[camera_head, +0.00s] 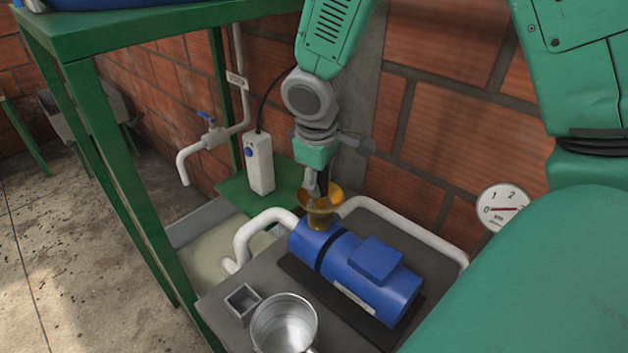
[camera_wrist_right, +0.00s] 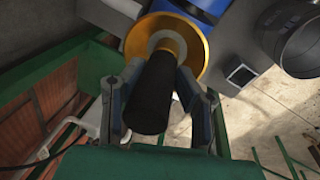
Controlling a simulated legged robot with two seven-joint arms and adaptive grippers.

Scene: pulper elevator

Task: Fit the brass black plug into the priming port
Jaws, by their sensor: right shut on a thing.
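The plug has a black handle (camera_wrist_right: 153,95) and a greyish neck, seen from above in the right wrist view. My right gripper (camera_wrist_right: 160,75) is shut on it, one finger on each side. In the head view my right gripper (camera_head: 318,190) points down at the brass funnel-shaped priming port (camera_head: 320,220) on top of the blue pump (camera_head: 350,262). The port's brass rim (camera_wrist_right: 192,38) surrounds the plug's lower end in the wrist view. The plug's tip is hidden, so I cannot tell how deep it sits. My left gripper is out of view.
A metal cup (camera_head: 284,325) and a small square grey container (camera_head: 242,300) stand in front of the pump. White pipes (camera_head: 250,236) run beside it. A white switch box (camera_head: 259,163) stands behind left, and a gauge (camera_head: 503,208) is at right.

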